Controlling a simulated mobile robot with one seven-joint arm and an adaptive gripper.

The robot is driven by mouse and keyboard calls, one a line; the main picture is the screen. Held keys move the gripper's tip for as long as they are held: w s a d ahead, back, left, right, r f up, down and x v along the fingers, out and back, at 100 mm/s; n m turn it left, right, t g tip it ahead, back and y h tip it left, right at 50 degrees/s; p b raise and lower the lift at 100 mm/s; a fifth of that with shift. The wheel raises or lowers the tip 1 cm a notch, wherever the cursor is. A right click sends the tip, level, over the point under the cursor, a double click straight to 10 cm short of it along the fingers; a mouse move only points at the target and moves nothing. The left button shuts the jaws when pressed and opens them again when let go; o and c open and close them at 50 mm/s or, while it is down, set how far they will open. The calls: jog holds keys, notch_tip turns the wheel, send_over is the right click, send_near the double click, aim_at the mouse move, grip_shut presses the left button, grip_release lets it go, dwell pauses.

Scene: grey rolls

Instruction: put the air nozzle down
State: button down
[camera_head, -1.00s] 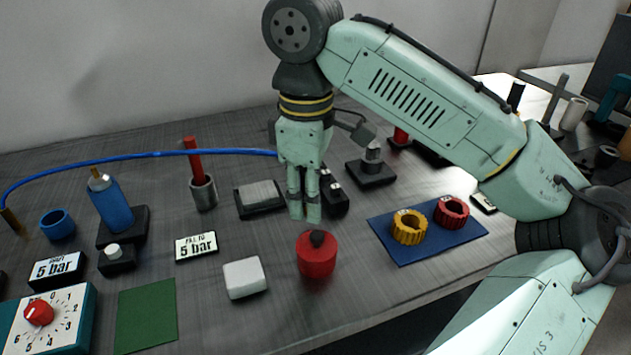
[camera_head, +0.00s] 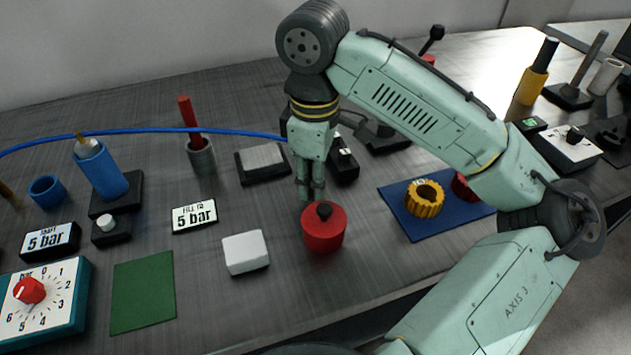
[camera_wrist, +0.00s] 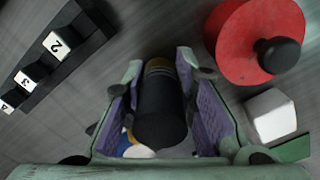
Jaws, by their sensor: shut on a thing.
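My gripper (camera_head: 310,192) is above the grey bench, just behind the red round pot with a black knob (camera_head: 324,230). In the wrist view my gripper (camera_wrist: 165,95) has its purple-lined fingers closed around a black cylinder with a brass-coloured band, which looks like the air nozzle (camera_wrist: 160,105). The blue hose (camera_head: 180,131) arches from the left edge to my gripper. In the head view the nozzle is hidden by the gripper. I cannot tell whether it touches the bench.
A white block (camera_head: 245,252) and green mat (camera_head: 143,290) lie at front left. A blue mat (camera_head: 405,226) with a yellow ring (camera_head: 424,198) lies right. A black numbered rack (camera_wrist: 60,55) is close by. A blue bottle (camera_head: 100,172) and grey cup with a red rod (camera_head: 200,157) stand left.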

jog(key=shift+f, duration=0.55)
jog(key=shift+f, duration=0.15)
jog(key=c, duration=1.3)
grip_release()
